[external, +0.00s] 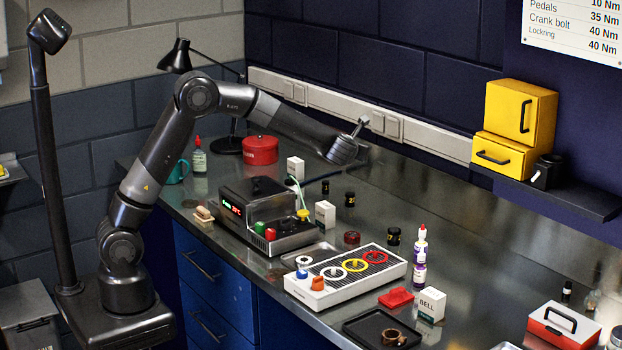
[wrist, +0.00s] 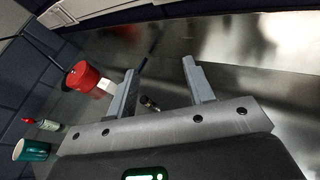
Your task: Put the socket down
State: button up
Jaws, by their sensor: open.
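My gripper (external: 363,138) is raised above the back of the bench, near the wall strip. In the wrist view my gripper (wrist: 159,70) is open, with its two fingers apart and nothing held between them. Small dark cylinders that may be sockets stand on the bench: one (external: 325,187) at the back, one (external: 349,199) nearby and one (external: 394,236) further right. A small dark and brass piece (wrist: 149,102) shows low between the fingers, well beyond them on the bench. I cannot tell which one is the task's socket.
A red pot (external: 260,151) and a black lamp (external: 178,58) stand at the back left. A device with a display (external: 262,220) and a white panel with coloured rings (external: 330,292) fill the middle. A black tray (external: 366,331) lies in front.

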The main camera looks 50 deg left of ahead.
jog(key=s+d+r+m+t+h, duration=0.1)
jog(key=s+r+m+t+h, duration=0.3)
jog(key=r+m, duration=0.6)
jog(key=s+d+r+m+g+h, duration=0.25)
jog(key=s+m+h, duration=0.35)
jog(key=s+m, duration=0.65)
jog(key=s+a+f+m+g, duration=0.2)
jog(key=s+m, duration=0.4)
jog(key=s, duration=0.4)
jog(key=s+a+f+m+g+y, duration=0.1)
jog(key=s+a+f+m+g, duration=0.2)
jog(key=s+f+m, duration=0.3)
jog(key=s+a+f+m+g, duration=0.2)
jog(key=s+a+f+m, duration=0.2)
jog(key=s, duration=1.1)
jog(key=shift+s+a+m, duration=0.2)
jog(key=shift+a+m, duration=0.05)
jog(key=shift+m, duration=1)
jog(key=shift+g, duration=0.25)
jog(key=shift+o, duration=1.1)
